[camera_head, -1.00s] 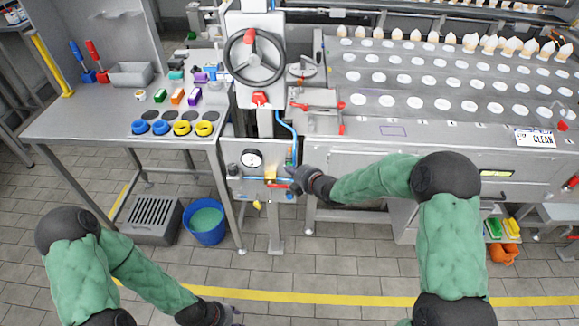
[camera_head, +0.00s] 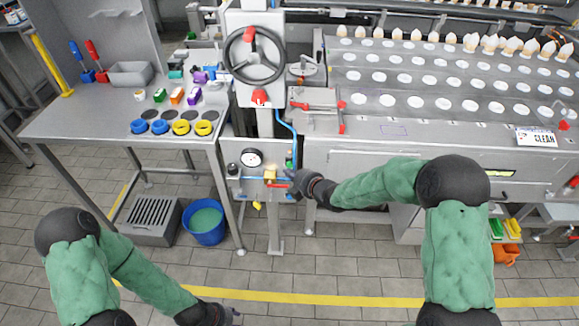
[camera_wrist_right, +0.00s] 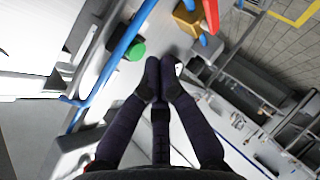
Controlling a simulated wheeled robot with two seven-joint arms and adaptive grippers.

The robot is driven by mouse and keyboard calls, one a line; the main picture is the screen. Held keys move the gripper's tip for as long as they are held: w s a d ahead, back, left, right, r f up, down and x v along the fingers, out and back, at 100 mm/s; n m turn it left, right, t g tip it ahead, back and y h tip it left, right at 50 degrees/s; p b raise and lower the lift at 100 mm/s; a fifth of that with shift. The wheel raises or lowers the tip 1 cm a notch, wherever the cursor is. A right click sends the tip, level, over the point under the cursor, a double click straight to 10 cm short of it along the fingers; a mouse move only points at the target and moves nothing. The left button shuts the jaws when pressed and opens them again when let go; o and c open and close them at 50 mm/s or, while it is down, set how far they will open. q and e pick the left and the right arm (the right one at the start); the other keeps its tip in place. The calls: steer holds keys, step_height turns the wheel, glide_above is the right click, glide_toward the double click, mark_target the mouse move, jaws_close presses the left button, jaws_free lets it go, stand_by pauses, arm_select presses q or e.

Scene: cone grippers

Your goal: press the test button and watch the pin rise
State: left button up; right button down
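A small green round part (camera_head: 289,163), perhaps the test button, sits on the pale panel (camera_head: 235,151) below the handwheel. In the right wrist view it shows as a green cap (camera_wrist_right: 136,49) beside a blue tube. My right gripper (camera_head: 291,184) is at the panel's right side, just below the green part. In the wrist view its dark fingertips (camera_wrist_right: 160,63) are together with nothing between them, apart from the green cap in the picture. A small white part shows behind one fingertip. I cannot make out the pin. My left gripper (camera_head: 230,313) is low at the bottom edge, its fingers unclear.
The panel also carries a dial gauge (camera_head: 252,158), a brass block (camera_head: 270,174) and a red lever (camera_head: 279,185), close to my right gripper. A blue bucket (camera_head: 205,222) stands on the floor. The floor ahead of the panel is clear.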

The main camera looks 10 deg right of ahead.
arm_select(q)
steer(key=shift+f+b, duration=0.7)
steer(key=shift+f, duration=0.05)
arm_select(e)
steer(key=shift+s+a, duration=0.25)
steer(key=shift+s, duration=0.55)
steer(key=shift+s+a, duration=0.3)
steer(key=shift+s, duration=0.5)
steer(key=shift+s+a, duration=0.25)
steer(key=shift+s, duration=0.55)
